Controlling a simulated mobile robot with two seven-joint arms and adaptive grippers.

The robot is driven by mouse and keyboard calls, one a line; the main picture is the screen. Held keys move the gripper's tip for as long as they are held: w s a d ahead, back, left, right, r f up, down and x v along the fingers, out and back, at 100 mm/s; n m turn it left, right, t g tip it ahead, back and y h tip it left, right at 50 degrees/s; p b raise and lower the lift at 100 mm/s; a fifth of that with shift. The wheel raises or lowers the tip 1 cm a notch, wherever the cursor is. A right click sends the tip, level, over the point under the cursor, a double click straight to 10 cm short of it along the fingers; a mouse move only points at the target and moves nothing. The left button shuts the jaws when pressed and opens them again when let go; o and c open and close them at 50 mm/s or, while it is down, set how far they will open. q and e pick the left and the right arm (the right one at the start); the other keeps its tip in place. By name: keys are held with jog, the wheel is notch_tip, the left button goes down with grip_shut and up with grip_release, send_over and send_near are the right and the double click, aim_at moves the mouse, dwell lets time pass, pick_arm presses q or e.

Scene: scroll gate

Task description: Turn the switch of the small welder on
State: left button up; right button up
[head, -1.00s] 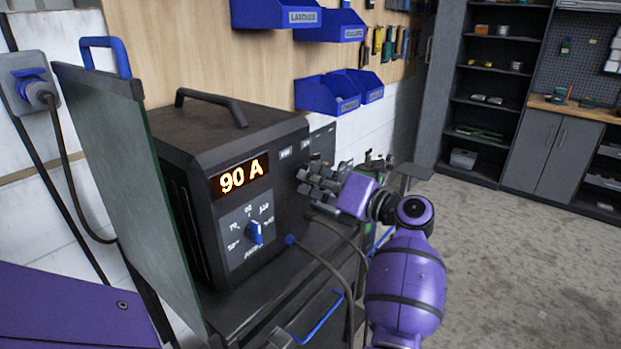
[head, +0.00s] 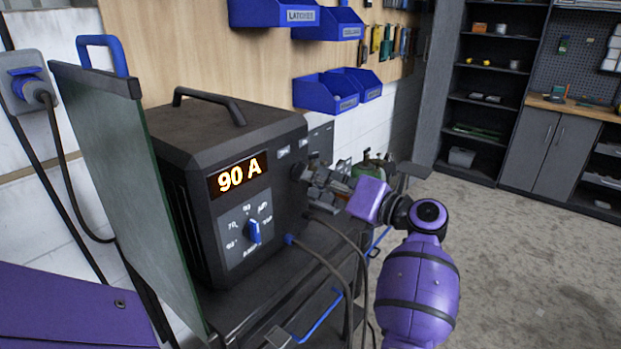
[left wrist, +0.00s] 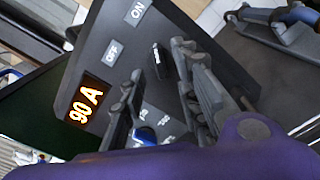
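The small welder (head: 185,135) is a dark box with a top handle and a lit 90 A display (head: 238,175). Its blue dial (head: 254,231) is below the display. In the left wrist view, a black switch (left wrist: 163,64) sits on the front panel near the OFF label (left wrist: 112,51) and ON label (left wrist: 138,11). My left gripper (head: 308,176) is at the right part of the panel. Its fingers (left wrist: 160,75) are spread, with the switch showing between their tips; contact cannot be told. In the head view the fingers largely hide the switch. My right gripper is out of view.
A green-tinted upright panel (head: 105,150) with a blue handle stands left of the welder. Cables (head: 335,265) hang in front of the cart. Blue bins (head: 325,95) hang on the wall behind. The floor at right is clear.

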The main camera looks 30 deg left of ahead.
pick_arm(q)
jog(key=d, duration=0.4)
jog(key=shift+s+d, duration=0.2)
jog(key=shift+d, duration=0.2)
